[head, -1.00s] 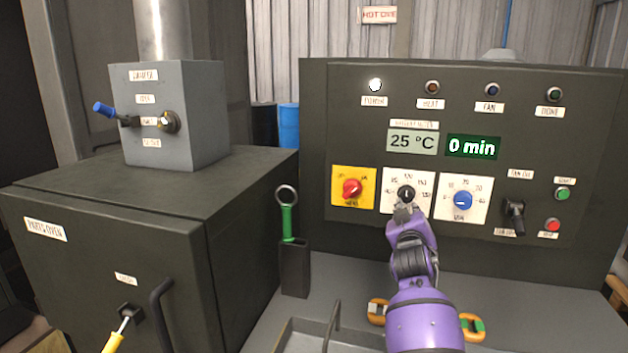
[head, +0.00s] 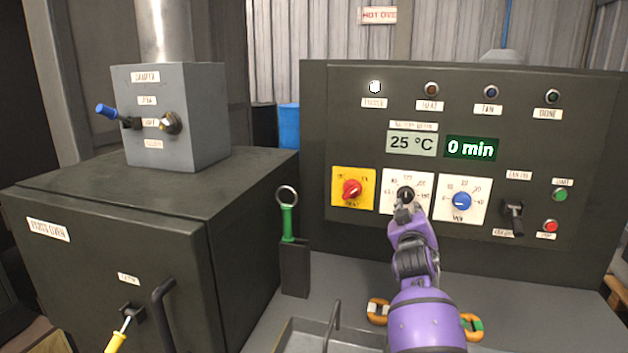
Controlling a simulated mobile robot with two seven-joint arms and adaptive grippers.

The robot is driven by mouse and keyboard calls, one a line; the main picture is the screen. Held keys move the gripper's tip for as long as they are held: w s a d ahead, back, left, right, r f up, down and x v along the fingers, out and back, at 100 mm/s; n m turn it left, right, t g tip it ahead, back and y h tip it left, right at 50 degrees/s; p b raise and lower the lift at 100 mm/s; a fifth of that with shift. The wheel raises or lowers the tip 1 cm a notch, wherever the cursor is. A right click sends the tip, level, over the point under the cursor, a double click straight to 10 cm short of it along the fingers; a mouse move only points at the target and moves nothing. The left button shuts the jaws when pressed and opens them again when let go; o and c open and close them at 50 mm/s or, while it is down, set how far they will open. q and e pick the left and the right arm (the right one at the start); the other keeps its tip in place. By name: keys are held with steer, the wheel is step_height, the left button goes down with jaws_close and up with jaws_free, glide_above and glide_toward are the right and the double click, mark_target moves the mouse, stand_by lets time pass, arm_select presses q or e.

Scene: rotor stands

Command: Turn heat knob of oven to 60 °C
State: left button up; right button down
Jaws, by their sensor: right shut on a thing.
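The black heat knob (head: 405,193) sits on a white dial plate (head: 386,207) on the oven's control panel, between a red knob and a blue knob. My right gripper (head: 404,203) is at the knob and shut on it, covering its lower part. The purple arm behind it hides the lower part of the dial. The knob's exact pointer setting is too small to read. The temperature display (head: 411,143) reads 25 °C. My left gripper is not in view.
The red knob (head: 352,189) and blue knob (head: 461,201) flank the heat knob closely. A black lever (head: 514,217) and green and red buttons are further right. A green-handled tool (head: 288,222) stands in a holder, and a tray (head: 290,335) lies below.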

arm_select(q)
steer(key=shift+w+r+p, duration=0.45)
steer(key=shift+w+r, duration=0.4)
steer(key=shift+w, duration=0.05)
arm_select(e)
steer(key=shift+s, duration=2.7)
